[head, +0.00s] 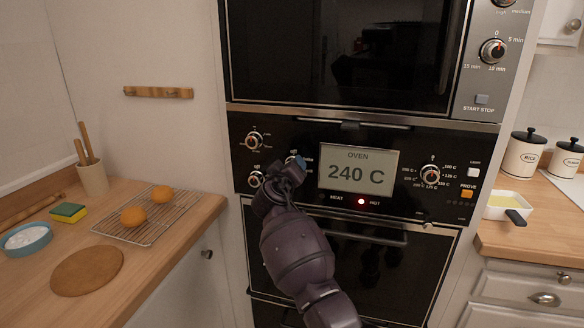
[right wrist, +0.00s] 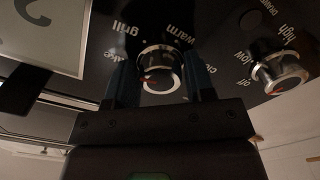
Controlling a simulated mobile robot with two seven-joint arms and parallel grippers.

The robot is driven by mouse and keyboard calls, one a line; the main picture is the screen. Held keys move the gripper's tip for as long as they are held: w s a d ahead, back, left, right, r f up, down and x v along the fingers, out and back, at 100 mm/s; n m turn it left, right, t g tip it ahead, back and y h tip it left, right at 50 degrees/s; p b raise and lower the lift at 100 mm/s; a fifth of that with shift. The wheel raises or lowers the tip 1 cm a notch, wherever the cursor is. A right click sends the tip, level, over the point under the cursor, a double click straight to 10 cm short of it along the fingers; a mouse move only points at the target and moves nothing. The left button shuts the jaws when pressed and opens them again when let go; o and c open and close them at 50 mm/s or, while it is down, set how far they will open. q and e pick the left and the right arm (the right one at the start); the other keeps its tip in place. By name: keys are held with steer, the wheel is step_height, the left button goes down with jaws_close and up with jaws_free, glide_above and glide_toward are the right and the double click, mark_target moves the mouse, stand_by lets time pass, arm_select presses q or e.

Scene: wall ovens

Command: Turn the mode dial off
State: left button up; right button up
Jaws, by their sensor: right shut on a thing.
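The mode dial (right wrist: 160,72) is a round dark knob with a silver rim. My right gripper (right wrist: 162,88) is shut on this dial, a blue-dark finger on each side. In the head view my right gripper (head: 290,168) covers most of the dial at the left of the oven panel. My left gripper is in neither view.
Other knobs sit close by: an upper left knob (head: 254,140), a lower left knob (head: 256,179) and the temperature knob (head: 430,174). An oven handle (head: 350,232) runs below.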

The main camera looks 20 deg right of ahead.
steer(key=n, duration=0.1)
steer(key=n+p, duration=0.1)
steer(key=n, duration=0.1)
steer(key=shift+r, duration=0.25)
steer(key=n+p, duration=0.1)
steer(key=n, duration=0.1)
steer(key=shift+n, duration=0.3)
steer(key=shift+r+n+p, duration=0.1)
steer(key=shift+n+p, duration=0.45)
steer(key=shift+n, duration=0.35)
steer(key=shift+n+p, duration=0.5)
steer(key=shift+n, duration=0.4)
steer(key=n+p, duration=0.2)
steer(key=n, duration=0.2)
arm_select(q)
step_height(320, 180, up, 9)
steer(key=p, duration=0.1)
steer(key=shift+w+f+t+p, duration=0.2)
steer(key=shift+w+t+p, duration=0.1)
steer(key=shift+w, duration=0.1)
arm_select(e)
steer(key=shift+n, duration=1.3)
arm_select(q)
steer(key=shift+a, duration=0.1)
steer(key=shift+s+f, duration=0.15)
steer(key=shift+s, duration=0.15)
